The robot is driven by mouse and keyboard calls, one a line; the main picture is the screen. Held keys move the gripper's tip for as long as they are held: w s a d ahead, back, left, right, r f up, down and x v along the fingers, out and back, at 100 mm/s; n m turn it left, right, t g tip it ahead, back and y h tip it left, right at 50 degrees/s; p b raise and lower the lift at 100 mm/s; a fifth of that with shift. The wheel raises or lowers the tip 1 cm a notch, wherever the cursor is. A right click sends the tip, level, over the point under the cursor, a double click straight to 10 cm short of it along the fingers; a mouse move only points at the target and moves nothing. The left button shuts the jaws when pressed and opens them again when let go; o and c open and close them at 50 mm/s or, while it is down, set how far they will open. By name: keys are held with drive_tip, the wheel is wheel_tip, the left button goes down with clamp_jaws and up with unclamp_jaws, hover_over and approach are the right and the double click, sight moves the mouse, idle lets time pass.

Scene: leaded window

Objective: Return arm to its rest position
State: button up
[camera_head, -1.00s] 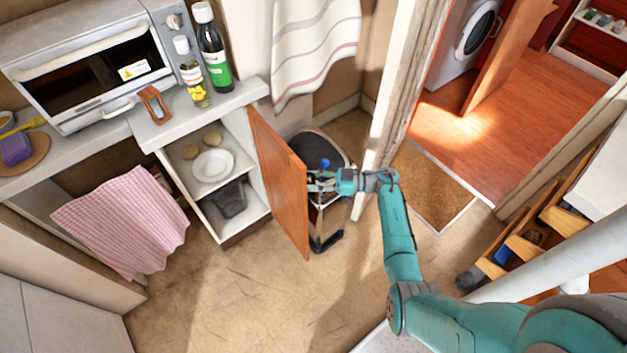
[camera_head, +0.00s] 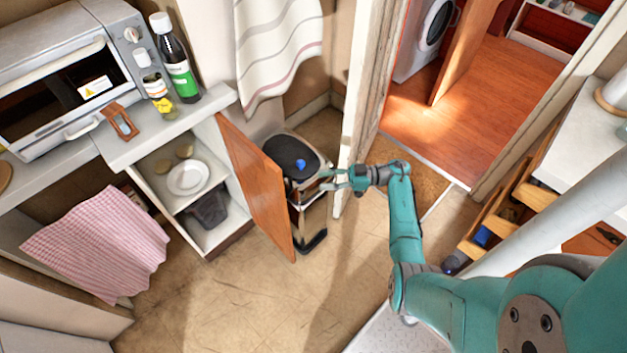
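My gripper (camera_head: 331,181) is at the end of my teal arm (camera_head: 404,225), which reaches up from the lower right. It is apart from the open wooden cabinet door (camera_head: 258,190), to the right of it. The fingers look spread with nothing between them, in front of the pedal bin (camera_head: 303,192). The cabinet (camera_head: 203,140) stands open, with a white plate (camera_head: 188,177) and two round tan items on its upper shelf. A dark basket (camera_head: 209,208) is below them.
A dark bottle (camera_head: 175,62), a small yellow-filled bottle (camera_head: 158,95) and a toaster oven (camera_head: 65,80) stand on the counter. A door frame (camera_head: 368,100) rises behind my gripper. Wooden drawers (camera_head: 500,220) are at the right. The floor in front of the cabinet is clear.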

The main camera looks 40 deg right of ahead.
drive_tip(key=shift+s+d, duration=0.25)
drive_tip(key=shift+d, duration=0.05)
idle(0.5)
drive_tip(key=s+a+r+m+t+h, duration=0.1)
drive_tip(key=s+a+r+t+h, duration=0.3)
drive_tip(key=a, duration=0.7)
drive_tip(key=s+a+m+t+h, duration=0.1)
drive_tip(key=s+a+m+t, duration=0.3)
drive_tip(key=a, duration=0.6)
drive_tip(key=s+a+r+m+g+h, duration=0.1)
drive_tip(key=s+r+h, duration=0.2)
drive_tip(key=s, duration=0.5)
drive_tip(key=s+a+r+m+g+h, duration=0.2)
drive_tip(key=s+r, duration=0.3)
drive_tip(key=s, duration=0.4)
drive_tip(key=s+a+r+m+g+h, duration=0.1)
drive_tip(key=s+r+m+h, duration=0.1)
drive_tip(key=s, duration=0.6)
drive_tip(key=shift+s+a+r+g+h, duration=0.2)
drive_tip(key=shift+a+r+g+h, duration=0.1)
drive_tip(key=shift+r+h, duration=0.65)
